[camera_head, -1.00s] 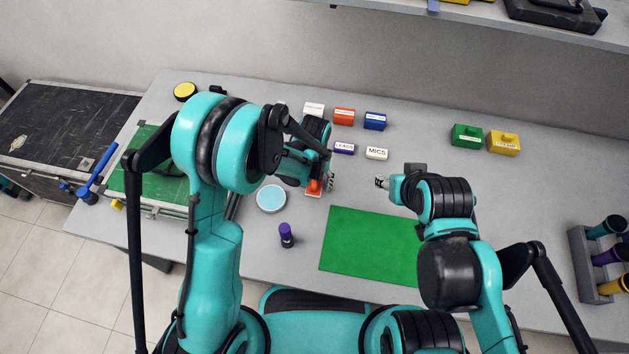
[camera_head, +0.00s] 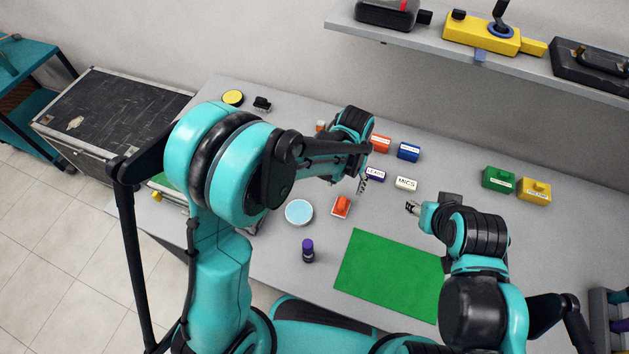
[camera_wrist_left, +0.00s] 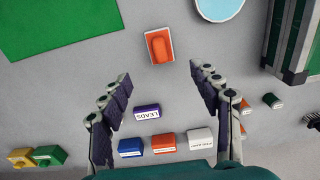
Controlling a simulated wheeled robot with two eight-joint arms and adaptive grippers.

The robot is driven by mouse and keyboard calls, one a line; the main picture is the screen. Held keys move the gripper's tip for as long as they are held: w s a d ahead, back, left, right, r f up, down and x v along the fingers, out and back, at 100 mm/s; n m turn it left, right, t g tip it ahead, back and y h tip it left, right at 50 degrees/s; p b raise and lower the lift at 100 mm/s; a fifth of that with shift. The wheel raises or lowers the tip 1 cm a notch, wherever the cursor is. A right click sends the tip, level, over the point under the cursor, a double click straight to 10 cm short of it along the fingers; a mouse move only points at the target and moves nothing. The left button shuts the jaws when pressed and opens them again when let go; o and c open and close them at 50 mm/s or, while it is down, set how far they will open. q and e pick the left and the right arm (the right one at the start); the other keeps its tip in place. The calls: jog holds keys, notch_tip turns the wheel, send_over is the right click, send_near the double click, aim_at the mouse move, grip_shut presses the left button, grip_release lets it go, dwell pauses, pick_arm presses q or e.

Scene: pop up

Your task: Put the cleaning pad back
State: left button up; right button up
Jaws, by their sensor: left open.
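An orange block with a raised handle (camera_head: 341,205), which may be the cleaning pad, lies on the grey table beside a light-blue disc (camera_head: 299,212). It also shows in the left wrist view (camera_wrist_left: 159,46), just beyond my fingertips. My left gripper (camera_head: 362,185) is open and empty, back from the orange block and apart from it. In the left wrist view its two fingers (camera_wrist_left: 160,80) are spread wide, with bare table and a purple LEADS block (camera_wrist_left: 147,111) between them. My right gripper (camera_head: 411,207) hangs near the green mat's far edge; its fingers are too small to read.
A green mat (camera_head: 390,275) lies at the front of the table. A purple-topped bottle (camera_head: 308,251) stands left of it. Labelled blocks, including a white MICS block (camera_head: 405,184) and a blue block (camera_head: 408,151), sit behind. A shelf (camera_head: 460,48) overhangs the back.

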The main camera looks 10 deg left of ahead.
pick_arm(q)
jog(key=s+a+r+n+t, duration=0.1)
jog(key=s+a+r+t, duration=0.2)
jog(key=s+a+r, duration=0.3)
jog(key=s+a+r+n+t, duration=0.1)
jog(key=s+a+r+t, duration=0.3)
jog(key=a+r, duration=0.5)
jog(key=s+a, duration=0.2)
jog(key=a, duration=0.1)
jog(key=shift+s+r, duration=0.2)
jog(key=shift+s, duration=0.15)
jog(key=shift+d, duration=0.1)
jog(key=shift+f+b, duration=0.55)
jog(key=shift+f, duration=0.05)
